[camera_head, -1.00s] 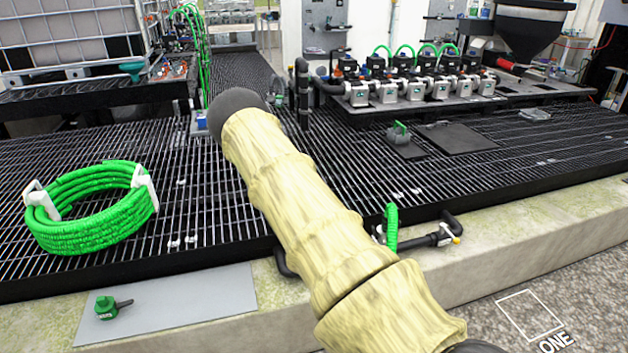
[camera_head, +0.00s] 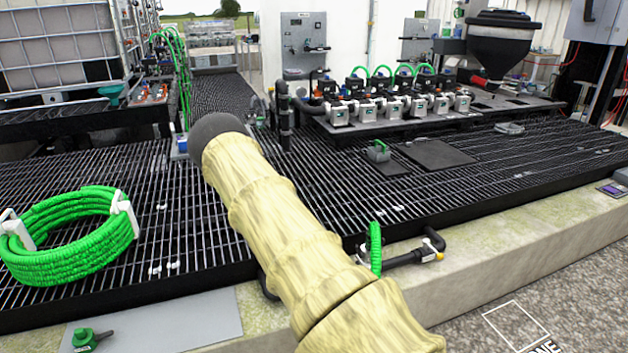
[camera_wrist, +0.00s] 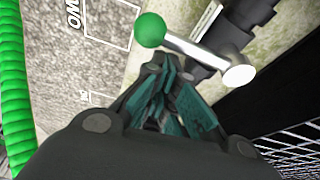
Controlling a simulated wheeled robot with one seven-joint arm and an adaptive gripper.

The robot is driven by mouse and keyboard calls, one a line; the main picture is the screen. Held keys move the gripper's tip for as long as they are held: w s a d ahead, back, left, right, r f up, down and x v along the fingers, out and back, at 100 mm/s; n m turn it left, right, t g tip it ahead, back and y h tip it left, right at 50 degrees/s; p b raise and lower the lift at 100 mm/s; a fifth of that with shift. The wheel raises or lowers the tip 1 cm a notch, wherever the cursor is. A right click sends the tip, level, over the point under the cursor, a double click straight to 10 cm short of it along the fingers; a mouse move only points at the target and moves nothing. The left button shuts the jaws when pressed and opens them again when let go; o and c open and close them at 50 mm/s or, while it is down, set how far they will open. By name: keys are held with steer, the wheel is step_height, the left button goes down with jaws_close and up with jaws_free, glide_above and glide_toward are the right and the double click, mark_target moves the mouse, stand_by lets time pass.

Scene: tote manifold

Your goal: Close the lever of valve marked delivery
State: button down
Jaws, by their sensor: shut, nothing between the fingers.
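In the wrist view a valve lever has a green ball knob (camera_wrist: 149,30) and a pale metal rod (camera_wrist: 195,52) running to a round white hub (camera_wrist: 240,76), beside a black fitting (camera_wrist: 235,35). No name marking on it can be read. My gripper (camera_wrist: 168,76) is shut and empty. In the picture its teal fingers lie just below the knob and rod; I cannot tell whether they touch. In the head view my sleeved arm crosses the middle and my gripper does not show. A black pipe with a yellow-marked end (camera_head: 438,256) lies at the ledge.
A green hose coil (camera_head: 70,235) lies on the black grating at left. A valve manifold (camera_head: 400,105) stands behind, with a black hopper (camera_head: 500,40) to its right. A green spiral hose (camera_head: 375,248) stands beside my arm.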

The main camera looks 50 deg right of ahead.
step_height(320, 180, up, 9)
stand_by(0.8)
steer(key=shift+s, duration=0.1)
stand_by(0.4)
steer(key=s+a+f+n+p, duration=0.3)
steer(key=s+a+n, duration=0.3)
steer(key=a, duration=0.5)
steer(key=s+a+f+n+p, duration=0.35)
steer(key=s+a+n, duration=0.25)
steer(key=a, duration=0.6)
steer(key=s+a+r+n+y+p, duration=0.1)
steer(key=s+a+n, duration=0.4)
steer(key=a, duration=0.6)
steer(key=s+a+r+n+t+y+p, duration=0.1)
steer(key=s+a+n, duration=0.4)
steer(key=a, duration=0.6)
step_height(320, 180, up, 2)
steer(key=s+y+p, duration=0.1)
steer(key=s+p, duration=0.1)
steer(key=shift+s+a+r+n+t, duration=0.15)
steer(key=shift+s+a+n+t, duration=0.15)
steer(key=shift+a+n, duration=0.1)
steer(key=shift+d, duration=0.15)
